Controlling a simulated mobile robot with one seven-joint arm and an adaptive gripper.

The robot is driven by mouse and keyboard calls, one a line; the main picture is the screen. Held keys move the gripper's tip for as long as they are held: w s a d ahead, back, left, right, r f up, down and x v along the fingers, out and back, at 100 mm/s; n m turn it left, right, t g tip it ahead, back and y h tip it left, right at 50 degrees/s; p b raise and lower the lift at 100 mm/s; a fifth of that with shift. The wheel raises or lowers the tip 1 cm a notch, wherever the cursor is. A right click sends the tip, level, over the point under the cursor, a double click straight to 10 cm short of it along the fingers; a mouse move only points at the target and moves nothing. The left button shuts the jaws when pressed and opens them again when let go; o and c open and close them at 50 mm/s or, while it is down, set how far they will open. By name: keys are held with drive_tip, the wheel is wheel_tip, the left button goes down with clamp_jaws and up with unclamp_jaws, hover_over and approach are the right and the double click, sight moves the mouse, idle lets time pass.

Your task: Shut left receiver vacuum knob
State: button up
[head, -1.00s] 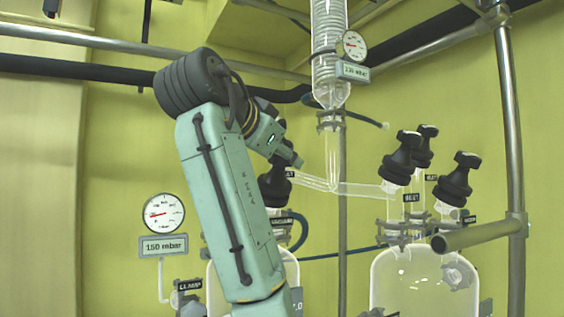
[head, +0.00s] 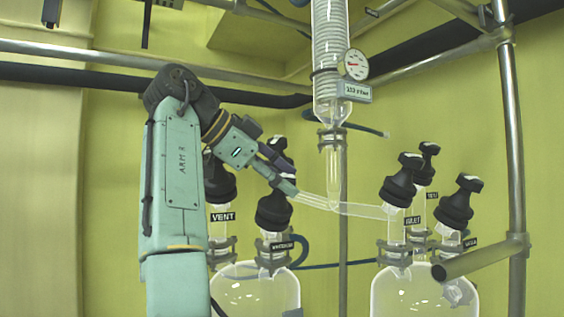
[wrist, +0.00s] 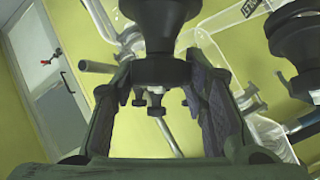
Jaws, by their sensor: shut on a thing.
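The left glass receiver (head: 255,290) carries black knobs on its necks. The knob above the VACUUM label (head: 283,245), the vacuum knob (head: 271,213), leans to the right. My gripper (head: 286,190) is at its top, reaching down from the upper left. In the wrist view, my gripper (wrist: 165,75) has one finger on each side of a black knob (wrist: 160,72) and is shut on it. This appears to be the vacuum knob, but no label on it is readable there. The arm and gripper partly hide the knobs behind.
The vent knob (head: 220,186) stands just left, close to my wrist. The right receiver (head: 400,290) has several black knobs. A glass tube (head: 345,208) runs close to the gripper on the right, below the condenser (head: 331,50). Metal pipes (head: 515,150) stand at right.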

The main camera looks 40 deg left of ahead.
drive_tip(key=shift+m+g+h+p, duration=0.3)
drive_tip(key=shift+m+g+p, duration=0.15)
drive_tip(key=shift+p, duration=0.25)
drive_tip(key=o, duration=1.2)
drive_tip(key=shift+f+b, duration=0.15)
drive_tip(key=shift+b, duration=0.35)
